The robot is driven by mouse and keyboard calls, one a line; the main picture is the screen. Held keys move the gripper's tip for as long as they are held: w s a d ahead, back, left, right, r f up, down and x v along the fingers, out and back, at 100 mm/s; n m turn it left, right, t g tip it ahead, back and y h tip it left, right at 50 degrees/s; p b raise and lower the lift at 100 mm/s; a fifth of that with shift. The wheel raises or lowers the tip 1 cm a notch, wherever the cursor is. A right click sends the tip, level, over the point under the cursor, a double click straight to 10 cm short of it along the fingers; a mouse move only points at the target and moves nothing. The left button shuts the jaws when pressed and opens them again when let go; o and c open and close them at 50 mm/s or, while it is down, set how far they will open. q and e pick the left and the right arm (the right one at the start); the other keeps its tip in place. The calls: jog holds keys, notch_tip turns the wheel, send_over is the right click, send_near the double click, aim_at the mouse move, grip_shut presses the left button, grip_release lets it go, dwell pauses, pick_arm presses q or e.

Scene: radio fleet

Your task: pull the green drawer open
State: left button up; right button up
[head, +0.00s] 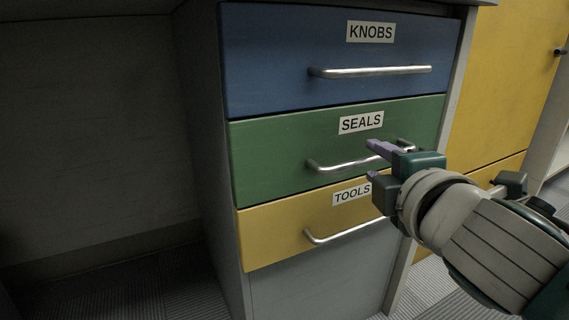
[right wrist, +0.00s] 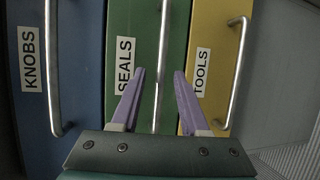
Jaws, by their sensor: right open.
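The green drawer (head: 265,157), labelled SEALS, is the middle of three stacked drawers and looks shut, flush with its neighbours. Its silver bar handle (head: 335,165) runs across the front. My right gripper (head: 371,160) is open at the handle, with one purple finger above the bar and one below. In the right wrist view the green drawer (right wrist: 146,30) shows turned sideways, and its handle (right wrist: 163,50) passes between the spread fingers of the right gripper (right wrist: 160,75). Neither finger clearly touches the bar. The gripper hides the handle's right part in the head view. My left gripper is not seen.
The blue KNOBS drawer (head: 275,58) is above and the yellow TOOLS drawer (head: 265,235) below, both shut with similar handles. A yellow cabinet (head: 510,80) stands at the right. Open space under a desk lies to the left. The floor (head: 150,295) is striped grey.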

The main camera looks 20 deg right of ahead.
jog(key=shift+w+d+f, duration=0.15)
jog(key=shift+w+d, duration=0.05)
jog(key=shift+w, duration=0.45)
grip_shut()
dwell(1.0)
